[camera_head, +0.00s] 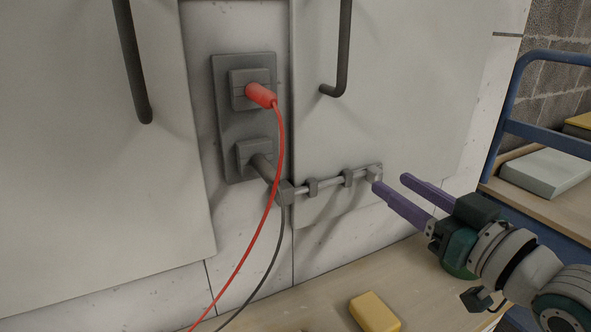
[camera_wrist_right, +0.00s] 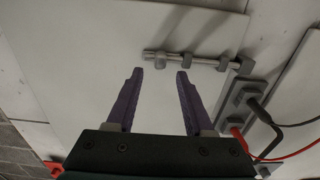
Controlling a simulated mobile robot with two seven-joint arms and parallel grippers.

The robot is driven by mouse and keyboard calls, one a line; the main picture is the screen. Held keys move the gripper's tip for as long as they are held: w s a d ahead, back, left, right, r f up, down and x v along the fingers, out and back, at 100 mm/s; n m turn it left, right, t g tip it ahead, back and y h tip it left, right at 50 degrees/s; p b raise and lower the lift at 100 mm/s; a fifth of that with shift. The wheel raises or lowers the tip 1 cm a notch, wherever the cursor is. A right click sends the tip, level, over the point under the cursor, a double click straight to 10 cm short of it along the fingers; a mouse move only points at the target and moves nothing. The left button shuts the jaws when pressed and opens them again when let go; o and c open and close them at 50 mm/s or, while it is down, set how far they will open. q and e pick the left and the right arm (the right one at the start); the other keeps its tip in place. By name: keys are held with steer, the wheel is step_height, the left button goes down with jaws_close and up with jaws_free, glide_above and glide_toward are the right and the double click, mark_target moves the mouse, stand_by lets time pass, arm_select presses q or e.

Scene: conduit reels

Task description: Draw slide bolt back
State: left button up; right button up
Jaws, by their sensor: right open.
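The slide bolt (camera_head: 332,182) is a thin grey rod in small brackets on the lower edge of the right cabinet door (camera_head: 400,70). Its left end reaches across the door seam into a block-shaped keeper (camera_head: 285,192). A small knob (camera_head: 374,172) sits at its right end. The bolt also shows in the right wrist view (camera_wrist_right: 205,62), with the knob (camera_wrist_right: 160,61) just beyond the gap between the fingertips. My right gripper (camera_head: 389,183) has two purple fingers, open and empty, just right of the knob. I cannot tell whether a finger touches it. My left gripper is out of view.
A grey socket plate (camera_head: 228,140) left of the seam holds a red plug (camera_head: 261,95) and a dark plug (camera_head: 264,167); their cables hang past the keeper. A yellow block (camera_head: 374,312) lies on the wooden surface below. A blue-framed cart (camera_head: 560,59) stands at right.

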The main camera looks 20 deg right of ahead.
mark_target(380, 176)
steer(key=shift+w+a+b, duration=0.15)
steer(key=shift+w+b, duration=0.25)
steer(key=shift+w, duration=1.35)
jaws_close()
